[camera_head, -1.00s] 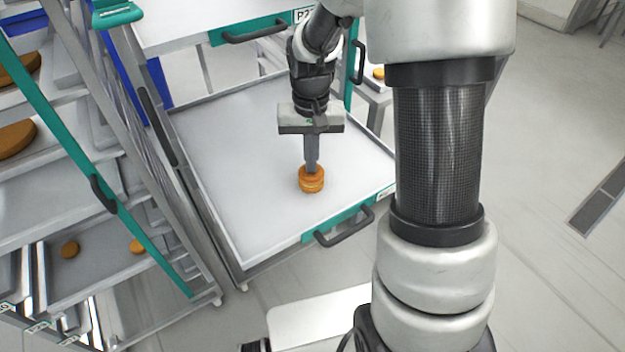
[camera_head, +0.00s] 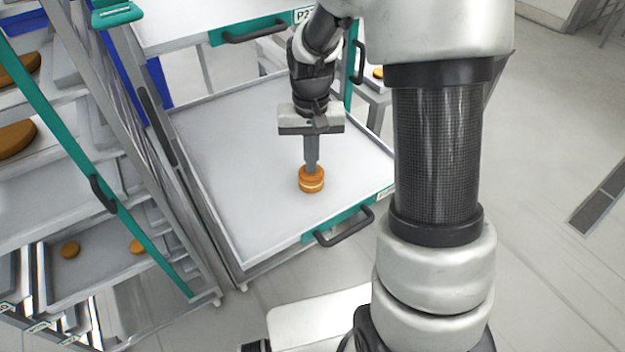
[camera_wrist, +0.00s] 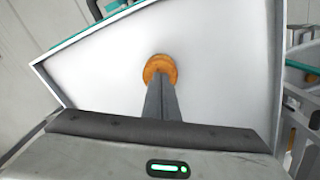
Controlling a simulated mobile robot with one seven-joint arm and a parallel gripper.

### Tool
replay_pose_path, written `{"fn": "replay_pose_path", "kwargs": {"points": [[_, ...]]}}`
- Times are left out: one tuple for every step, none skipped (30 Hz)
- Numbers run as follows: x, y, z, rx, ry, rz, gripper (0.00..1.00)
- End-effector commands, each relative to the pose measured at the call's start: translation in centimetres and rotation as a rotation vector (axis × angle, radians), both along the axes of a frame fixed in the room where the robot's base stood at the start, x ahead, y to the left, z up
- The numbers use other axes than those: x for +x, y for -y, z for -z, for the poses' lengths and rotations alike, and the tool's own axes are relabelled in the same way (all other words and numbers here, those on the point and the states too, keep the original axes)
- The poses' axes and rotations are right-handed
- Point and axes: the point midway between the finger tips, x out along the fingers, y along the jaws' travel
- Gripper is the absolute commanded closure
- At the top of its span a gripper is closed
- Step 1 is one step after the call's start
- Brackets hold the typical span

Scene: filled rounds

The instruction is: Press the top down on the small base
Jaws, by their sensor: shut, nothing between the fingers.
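A small round, orange-brown filled round stands on the grey tray surface (camera_head: 240,150). Its top (camera_head: 312,171) sits on its base (camera_head: 312,188), and a pale filling line shows between them. My gripper (camera_head: 312,171) is shut and empty, pointing down with its fingertips at the top's upper face. In the wrist view the shut fingers reach the top (camera_wrist: 160,62), whose near part they cover. The base is hidden there beneath the top. Whether the fingertips touch or sit just above the top is hard to tell.
The tray has raised rims and a front handle (camera_head: 345,228). The rest of its surface is clear. A rack (camera_head: 90,180) with more brown rounds (camera_head: 70,249) stands at the left. Another small round (camera_head: 379,73) lies behind at the right.

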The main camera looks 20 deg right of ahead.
Motion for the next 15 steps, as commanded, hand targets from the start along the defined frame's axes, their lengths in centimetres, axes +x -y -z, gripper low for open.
{"fn": "replay_pose_path", "kwargs": {"points": [[-0.1, 0.0, 0.1, 0.000, -0.002, 0.000, 1.00], [-0.1, 0.0, 0.1, 0.000, -0.002, 0.000, 1.00], [-0.1, 0.0, 0.1, 0.000, -0.002, 0.000, 1.00], [-0.1, 0.0, 0.1, 0.000, -0.002, 0.000, 1.00], [-0.1, 0.0, 0.1, 0.000, -0.002, 0.000, 1.00], [-0.1, 0.0, 0.1, 0.000, -0.002, 0.000, 1.00], [-0.1, 0.0, 0.0, 0.000, -0.002, 0.000, 1.00], [-0.1, 0.0, -0.1, 0.000, -0.002, 0.000, 1.00], [-0.1, 0.0, -0.3, 0.000, -0.002, 0.000, 1.00], [0.0, 0.0, -0.4, 0.000, -0.002, 0.000, 1.00], [0.0, 0.0, -0.6, 0.000, -0.002, 0.000, 1.00], [0.0, 0.0, -0.9, 0.000, -0.002, 0.000, 1.00], [0.0, 0.0, -1.2, 0.000, -0.001, 0.000, 1.00], [0.0, 0.0, -1.4, 0.000, -0.001, 0.000, 1.00], [0.0, 0.0, -1.7, 0.000, -0.001, 0.000, 1.00]]}}
